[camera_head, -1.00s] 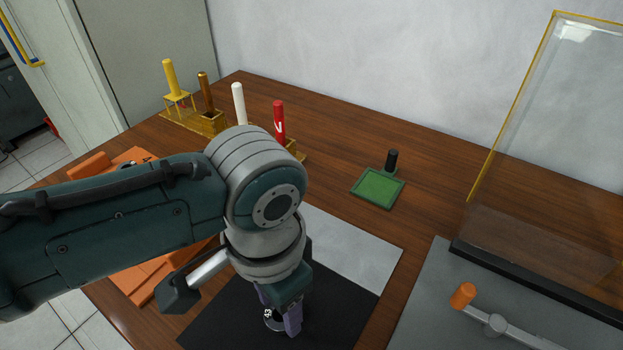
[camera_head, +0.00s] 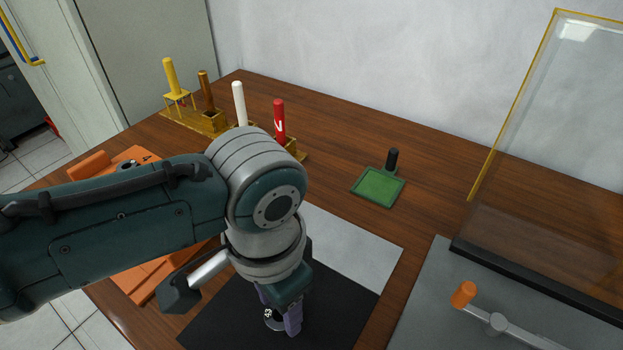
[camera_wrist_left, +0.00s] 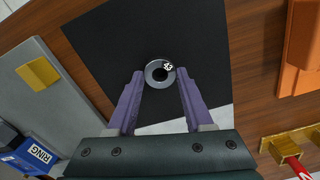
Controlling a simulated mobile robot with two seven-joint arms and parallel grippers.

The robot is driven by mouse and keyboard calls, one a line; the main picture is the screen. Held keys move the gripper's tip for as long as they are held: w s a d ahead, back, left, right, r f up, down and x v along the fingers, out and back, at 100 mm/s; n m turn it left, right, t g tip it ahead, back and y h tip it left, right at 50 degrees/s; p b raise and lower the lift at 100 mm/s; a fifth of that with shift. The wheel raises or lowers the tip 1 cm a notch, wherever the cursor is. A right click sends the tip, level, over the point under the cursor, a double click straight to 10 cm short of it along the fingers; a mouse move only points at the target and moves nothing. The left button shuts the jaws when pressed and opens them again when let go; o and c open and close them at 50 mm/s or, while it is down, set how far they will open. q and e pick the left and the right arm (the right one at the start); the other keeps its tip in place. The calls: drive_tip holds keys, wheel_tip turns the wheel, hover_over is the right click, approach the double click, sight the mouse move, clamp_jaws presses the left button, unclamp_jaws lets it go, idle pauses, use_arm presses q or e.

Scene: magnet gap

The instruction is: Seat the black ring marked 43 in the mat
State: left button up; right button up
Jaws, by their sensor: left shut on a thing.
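The ring marked 43 (camera_head: 271,319) is between the fingertips of my left gripper (camera_head: 279,313), over the black sheet (camera_head: 228,311). In the left wrist view the ring (camera_wrist_left: 152,66) looks grey-rimmed with a dark centre, and its white 43 faces up. Both purple fingers of my left gripper (camera_wrist_left: 161,76) close on its sides. I cannot tell whether the ring touches the sheet. An orange block (camera_head: 143,290) lies at the left, partly hidden by my left arm, with a dark round piece (camera_head: 130,165) on it. My right gripper is not in view.
A white sheet (camera_head: 365,257) adjoins the black one. Wooden holders (camera_head: 207,123) with coloured sticks stand at the back left. A green tray (camera_head: 378,187) with a black post is at the back. A grey board (camera_head: 420,310) with a clear panel and orange-ended lever is at right.

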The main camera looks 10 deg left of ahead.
use_arm(q)
drive_tip(key=o, duration=1.3)
drive_tip(key=c, duration=0.5)
drive_tip(key=shift+r, duration=0.1)
wheel_tip(320, 180, up, 4)
drive_tip(key=p, duration=0.5)
drive_tip(key=shift+r, duration=0.2)
drive_tip(key=o, duration=0.6)
